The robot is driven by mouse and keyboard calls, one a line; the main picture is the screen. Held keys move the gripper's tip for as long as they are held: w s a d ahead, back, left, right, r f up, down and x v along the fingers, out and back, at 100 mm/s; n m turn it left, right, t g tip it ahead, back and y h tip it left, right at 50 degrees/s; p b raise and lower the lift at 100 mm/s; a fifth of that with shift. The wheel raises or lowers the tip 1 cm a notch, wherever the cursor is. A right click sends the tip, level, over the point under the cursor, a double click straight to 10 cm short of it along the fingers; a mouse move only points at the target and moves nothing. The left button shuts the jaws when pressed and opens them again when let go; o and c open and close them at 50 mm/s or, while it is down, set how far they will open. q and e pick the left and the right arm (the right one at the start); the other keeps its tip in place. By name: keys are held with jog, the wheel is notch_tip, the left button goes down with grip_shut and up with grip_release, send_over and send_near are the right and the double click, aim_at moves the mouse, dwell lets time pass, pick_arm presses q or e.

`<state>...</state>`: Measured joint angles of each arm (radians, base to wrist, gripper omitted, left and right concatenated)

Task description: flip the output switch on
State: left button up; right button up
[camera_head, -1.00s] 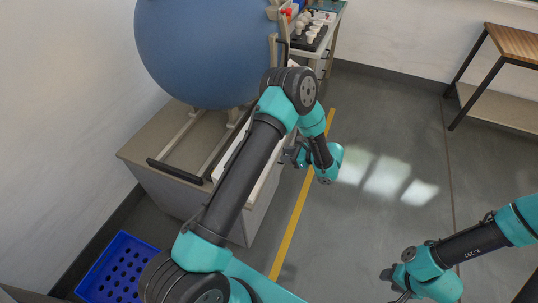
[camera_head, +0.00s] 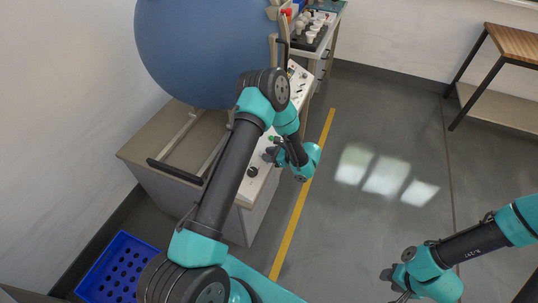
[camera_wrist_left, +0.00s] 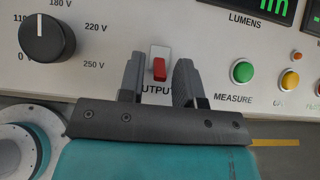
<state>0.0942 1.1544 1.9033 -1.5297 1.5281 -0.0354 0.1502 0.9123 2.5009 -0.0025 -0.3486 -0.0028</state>
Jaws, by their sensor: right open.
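The output switch (camera_wrist_left: 159,68) shows in the left wrist view as a red lever on a small white plate. Its red part sits at the lower half of the plate. The label below it is partly hidden by my fingers. My left gripper (camera_wrist_left: 159,78) is open, with one finger on each side of the switch; I cannot tell whether either touches it. In the head view my left gripper (camera_head: 271,154) is at the sloped control panel (camera_head: 257,186), and the switch is hidden there. My right gripper (camera_head: 392,284) is open and empty over the floor at lower right.
A black voltage knob (camera_wrist_left: 47,38) is left of the switch. A green MEASURE button (camera_wrist_left: 242,71) and a yellow button (camera_wrist_left: 290,79) are right of it. A large blue sphere (camera_head: 205,50) stands behind my left arm. A blue crate (camera_head: 118,268) is at lower left. The middle floor is clear.

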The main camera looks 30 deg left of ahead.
pick_arm(q)
grip_shut()
jog(key=shift+r+h, duration=0.1)
jog(key=shift+h, duration=0.3)
jog(key=shift+a+r+h, duration=0.2)
jog(key=shift+h, duration=0.35)
jog(key=shift+a+r+h, duration=0.15)
jog(key=shift+h, duration=0.4)
jog(key=shift+s+a+r+t+h, duration=0.1)
jog(key=shift+a+r+t+h, duration=0.1)
jog(key=shift+h, duration=0.4)
jog(key=shift+a+r+t+h, duration=0.1)
jog(key=shift+a+h, duration=0.05)
jog(key=shift+h, duration=0.45)
jog(key=h, duration=0.1)
jog(key=a+h, duration=0.1)
jog(key=h, duration=0.1)
jog(key=shift+r+t+h, duration=0.15)
jog(key=shift+t+h, duration=0.15)
jog(key=shift+s+a+h, duration=0.1)
jog(key=shift+a+h, duration=0.1)
jog(key=shift+h, duration=0.5)
jog(key=shift+a+h, duration=0.2)
jog(key=shift+h, duration=0.5)
